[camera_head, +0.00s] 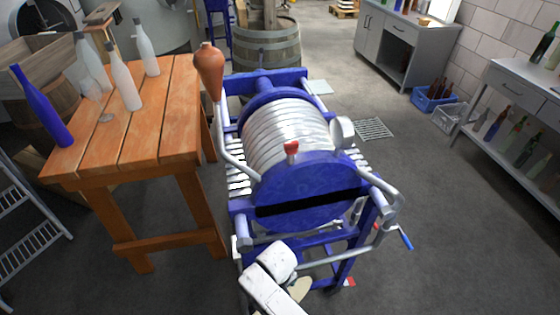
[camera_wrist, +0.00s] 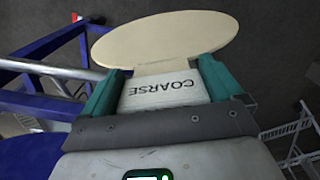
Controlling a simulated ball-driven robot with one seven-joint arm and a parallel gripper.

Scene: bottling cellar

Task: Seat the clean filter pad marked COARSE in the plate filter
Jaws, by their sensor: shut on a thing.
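The plate filter (camera_head: 300,190) stands in the middle of the head view, with a blue frame, a row of pale ribbed plates and a round blue end plate. A dark horizontal band crosses the end plate; I cannot tell whether it is a gap. My gripper (camera_wrist: 162,88) is shut on the tab of a round cream filter pad (camera_wrist: 165,38). The tab reads COARSE, upside down in the wrist view. In the head view my white wrist is low in front of the filter, and only a cream bit of the pad (camera_head: 301,289) shows. The pad is outside the plates.
A wooden table (camera_head: 135,120) with several bottles stands close on the filter's left. Pipes (camera_head: 390,210) and a blue-handled valve (camera_head: 405,239) stick out on its right. A floor grate (camera_head: 373,128), crates and a shelf bench (camera_head: 515,95) lie farther right. The floor between is clear.

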